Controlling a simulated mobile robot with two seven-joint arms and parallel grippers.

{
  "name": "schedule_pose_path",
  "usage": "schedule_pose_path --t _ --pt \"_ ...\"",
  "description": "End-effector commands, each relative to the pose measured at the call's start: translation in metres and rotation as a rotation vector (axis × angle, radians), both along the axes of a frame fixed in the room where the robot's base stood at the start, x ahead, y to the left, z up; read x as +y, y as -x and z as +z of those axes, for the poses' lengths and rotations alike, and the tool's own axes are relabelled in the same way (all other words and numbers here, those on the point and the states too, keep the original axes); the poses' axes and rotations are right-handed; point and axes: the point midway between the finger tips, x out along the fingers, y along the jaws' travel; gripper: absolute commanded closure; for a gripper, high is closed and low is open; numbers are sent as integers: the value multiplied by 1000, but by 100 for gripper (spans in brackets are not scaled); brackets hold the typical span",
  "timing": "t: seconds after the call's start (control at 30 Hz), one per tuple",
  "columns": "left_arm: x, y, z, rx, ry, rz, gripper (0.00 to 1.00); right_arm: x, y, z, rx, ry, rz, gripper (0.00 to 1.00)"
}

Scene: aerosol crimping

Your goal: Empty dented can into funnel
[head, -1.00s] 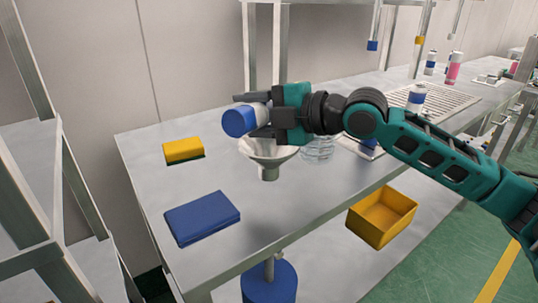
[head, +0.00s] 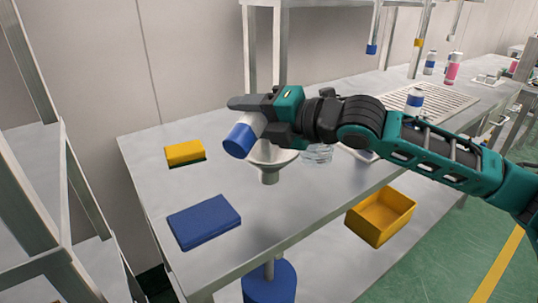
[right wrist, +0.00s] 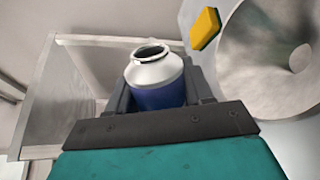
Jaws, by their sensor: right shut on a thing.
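My right gripper (head: 262,118) is shut on the can (head: 240,139), a white and blue can. It holds the can tilted above the funnel, with the blue end low and to the left in the head view. In the right wrist view the can (right wrist: 156,76) shows its open round mouth and white shoulder between the jaws. Any dent is hidden or too small to tell. The grey funnel (head: 268,172) stands in the table, partly hidden by the gripper; its wide cone (right wrist: 262,70) also shows in the right wrist view. My left gripper is out of view.
A yellow sponge (head: 185,152) and a folded blue cloth (head: 204,221) lie on the table left of the funnel. A clear container (head: 318,153) stands right of it. A blue drum (head: 269,283) stands below.

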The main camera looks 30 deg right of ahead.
Motion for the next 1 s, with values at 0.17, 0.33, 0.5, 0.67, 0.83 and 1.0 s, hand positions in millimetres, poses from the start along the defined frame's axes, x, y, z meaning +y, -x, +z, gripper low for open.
schedule_pose_path --t 0.17,0.33,0.5,0.67,0.83,1.0 --pt "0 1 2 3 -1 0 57 0 0 3 -10 14 -1 84" --pt "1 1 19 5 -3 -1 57 -1 0 18 -92 131 0 84" --pt "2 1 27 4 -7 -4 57 -2 -1 25 -161 228 1 84" --pt "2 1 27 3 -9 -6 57 -2 -1 24 -173 244 0 84" --pt "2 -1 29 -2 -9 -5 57 -2 -2 25 -177 250 0 84" --pt "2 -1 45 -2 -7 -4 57 -5 -3 37 -268 379 0 84"
